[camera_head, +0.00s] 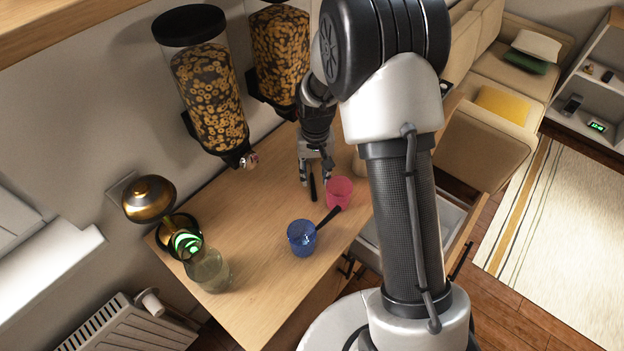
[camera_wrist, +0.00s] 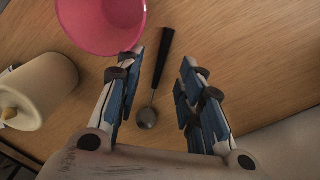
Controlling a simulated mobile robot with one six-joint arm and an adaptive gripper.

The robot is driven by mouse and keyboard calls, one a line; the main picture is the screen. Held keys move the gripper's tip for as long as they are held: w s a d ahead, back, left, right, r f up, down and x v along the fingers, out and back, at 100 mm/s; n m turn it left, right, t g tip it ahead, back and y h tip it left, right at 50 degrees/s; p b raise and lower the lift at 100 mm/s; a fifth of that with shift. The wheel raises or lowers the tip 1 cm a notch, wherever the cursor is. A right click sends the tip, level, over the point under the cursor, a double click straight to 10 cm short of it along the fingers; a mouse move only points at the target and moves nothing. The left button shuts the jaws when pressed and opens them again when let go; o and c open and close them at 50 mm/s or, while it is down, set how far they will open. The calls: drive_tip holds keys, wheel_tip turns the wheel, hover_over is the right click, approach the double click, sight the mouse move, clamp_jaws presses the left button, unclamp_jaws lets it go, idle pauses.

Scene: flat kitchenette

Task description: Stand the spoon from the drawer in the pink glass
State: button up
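A spoon with a black handle and a dark metal bowl (camera_wrist: 147,117) lies on the wooden counter in the wrist view, between my spread fingers and apart from both. In the head view a dark handle (camera_head: 312,187) shows just under my gripper (camera_head: 315,172). My gripper (camera_wrist: 162,68) is open and empty, pointing down above the spoon. The pink glass (camera_head: 340,193) stands upright right beside my gripper; it also shows in the wrist view (camera_wrist: 100,25), top left, and looks empty. The drawer (camera_head: 457,235) is pulled open, partly hidden behind my arm.
A blue glass (camera_head: 301,239) holding a black-handled utensil stands in front of the pink glass. A cream lidded jar (camera_wrist: 42,90) is close to my gripper. A glass jug (camera_head: 208,270) and brass lamp (camera_head: 150,199) are left. Cereal dispensers (camera_head: 209,97) hang above.

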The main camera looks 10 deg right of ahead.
sight(313, 186)
drive_tip(key=shift+w+a+f+b, duration=0.15)
drive_tip(key=shift+f+b, duration=0.4)
drive_tip(key=shift+f, duration=0.85)
drive_tip(key=shift+w+f+b, duration=0.2)
drive_tip(key=shift+f+b, duration=0.35)
drive_tip(key=shift+f, duration=0.8)
clamp_jaws()
